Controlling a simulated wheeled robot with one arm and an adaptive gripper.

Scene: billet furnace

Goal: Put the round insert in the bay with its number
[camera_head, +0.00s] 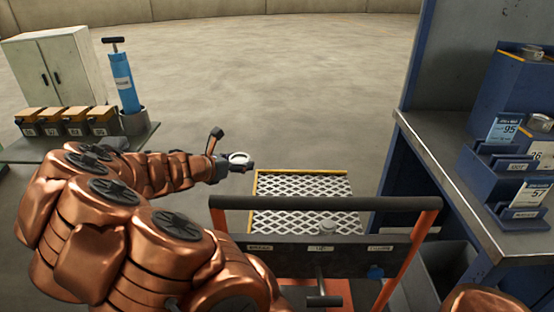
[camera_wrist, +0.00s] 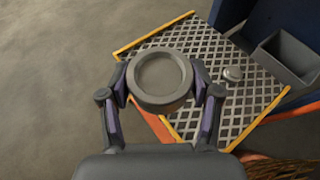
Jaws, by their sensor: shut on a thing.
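The round insert (camera_wrist: 160,78) is a grey ring-rimmed disc with a flat recessed face, held between the two fingers of my gripper (camera_wrist: 163,95) in the wrist view. In the head view the insert (camera_head: 239,157) shows as a pale ring at the end of my gripper (camera_head: 245,166), above the floor left of the mesh platform. I see no number on it. Blue bays stand on the right bench, with number cards reading 95 (camera_head: 507,129), 26 (camera_head: 541,155) and 57 (camera_head: 530,194). Silver round pieces (camera_head: 541,122) sit at two of the bays.
A mesh platform (camera_head: 300,184) with yellow edges lies behind a dark handlebar (camera_head: 325,203) on orange posts. A small round metal piece (camera_wrist: 232,74) is over the mesh. The steel bench (camera_head: 470,190) is at right. Yellow-topped boxes (camera_head: 75,122) and a blue cylinder (camera_head: 123,82) stand left.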

